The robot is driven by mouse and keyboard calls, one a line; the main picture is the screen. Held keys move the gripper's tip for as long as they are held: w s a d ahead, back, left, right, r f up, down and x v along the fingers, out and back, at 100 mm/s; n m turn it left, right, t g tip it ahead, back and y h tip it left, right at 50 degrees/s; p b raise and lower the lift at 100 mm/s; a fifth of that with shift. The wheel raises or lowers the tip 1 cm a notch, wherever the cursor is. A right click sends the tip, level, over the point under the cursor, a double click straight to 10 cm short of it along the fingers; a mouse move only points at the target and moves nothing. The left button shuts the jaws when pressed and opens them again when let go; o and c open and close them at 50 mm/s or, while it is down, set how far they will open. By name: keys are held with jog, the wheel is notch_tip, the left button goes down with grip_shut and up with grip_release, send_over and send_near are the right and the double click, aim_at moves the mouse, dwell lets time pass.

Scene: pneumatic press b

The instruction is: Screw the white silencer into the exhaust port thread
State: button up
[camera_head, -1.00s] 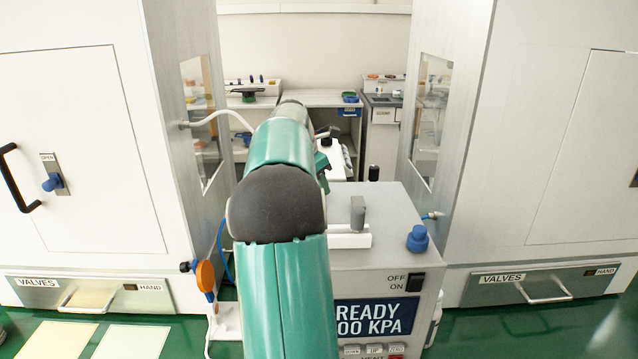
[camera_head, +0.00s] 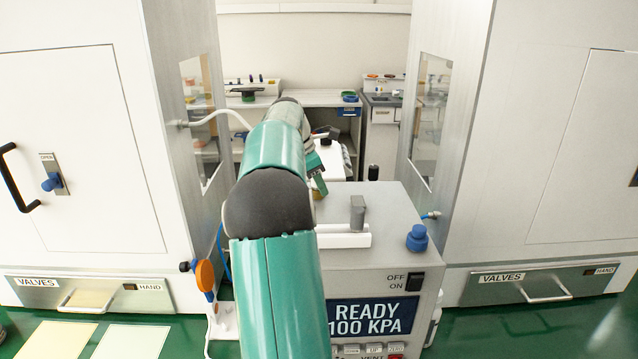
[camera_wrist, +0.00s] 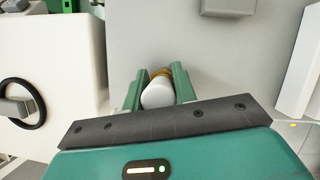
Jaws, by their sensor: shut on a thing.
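The white silencer (camera_wrist: 157,95) is a short rounded cylinder in the wrist view. A brass-coloured ring shows at its far end. My gripper (camera_wrist: 156,86) is shut on it, with one green finger on each side. The brass end is near or against a plain grey surface; I cannot tell whether it touches. The exhaust port thread cannot be made out in either view.
The unit carries a grey block (camera_head: 358,213), a blue knob (camera_head: 417,238), an on/off switch (camera_head: 411,281) and a display (camera_head: 372,316) reading READY 100 KPA. Tall white cabinets stand on both sides. In the wrist view a black ring handle (camera_wrist: 38,103) stands on the left.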

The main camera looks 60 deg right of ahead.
jog(key=o, duration=0.5)
jog(key=shift+n+t+h, duration=0.3)
jog(key=shift+n, duration=0.6)
jog(key=shift+w, duration=0.1)
jog(key=shift+n, duration=0.6)
jog(key=shift+d, duration=0.1)
jog(key=shift+n+t, duration=0.3)
jog(key=shift+n+h, duration=0.3)
jog(key=shift+n, duration=0.5)
